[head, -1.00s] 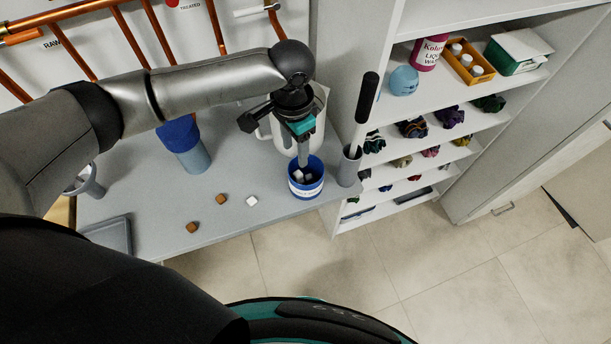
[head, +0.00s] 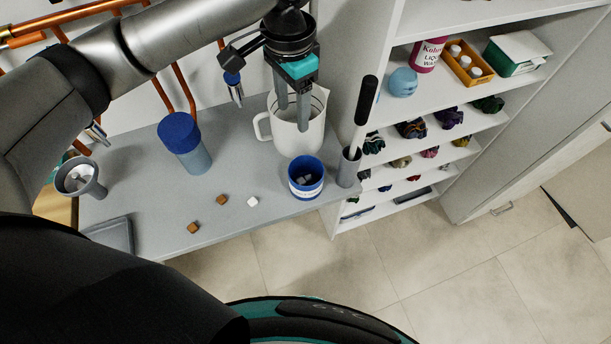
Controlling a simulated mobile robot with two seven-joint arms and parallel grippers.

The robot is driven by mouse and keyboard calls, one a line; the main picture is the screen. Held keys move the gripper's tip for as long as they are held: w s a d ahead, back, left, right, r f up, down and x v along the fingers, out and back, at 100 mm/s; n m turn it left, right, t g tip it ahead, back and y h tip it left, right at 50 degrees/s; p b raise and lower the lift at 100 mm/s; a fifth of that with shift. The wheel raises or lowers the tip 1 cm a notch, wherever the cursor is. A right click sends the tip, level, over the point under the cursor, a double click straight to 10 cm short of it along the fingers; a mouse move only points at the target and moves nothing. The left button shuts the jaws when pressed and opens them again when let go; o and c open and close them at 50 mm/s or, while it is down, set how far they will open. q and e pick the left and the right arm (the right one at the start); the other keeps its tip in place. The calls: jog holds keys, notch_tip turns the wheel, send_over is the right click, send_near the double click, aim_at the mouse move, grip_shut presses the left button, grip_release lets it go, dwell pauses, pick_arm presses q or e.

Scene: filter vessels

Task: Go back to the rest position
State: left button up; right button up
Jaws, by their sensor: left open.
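My left gripper (head: 292,112) is open and empty, fingers pointing down. It is raised in front of the white jug (head: 300,138) in the head view, and its fingers overlap the jug's opening in the picture. I cannot tell whether they reach inside it. The blue tub (head: 306,188) with a white label stands in front of the jug, with pale cubes inside. My right gripper is not in view.
A grey holder (head: 347,168) with a black-handled tool stands beside the shelving (head: 420,118). Tiled floor (head: 400,260) is open in front.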

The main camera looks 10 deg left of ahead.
pick_arm(q)
notch_tip(320, 180, up, 2)
jog(key=shift+r, duration=0.2)
dwell(0.4)
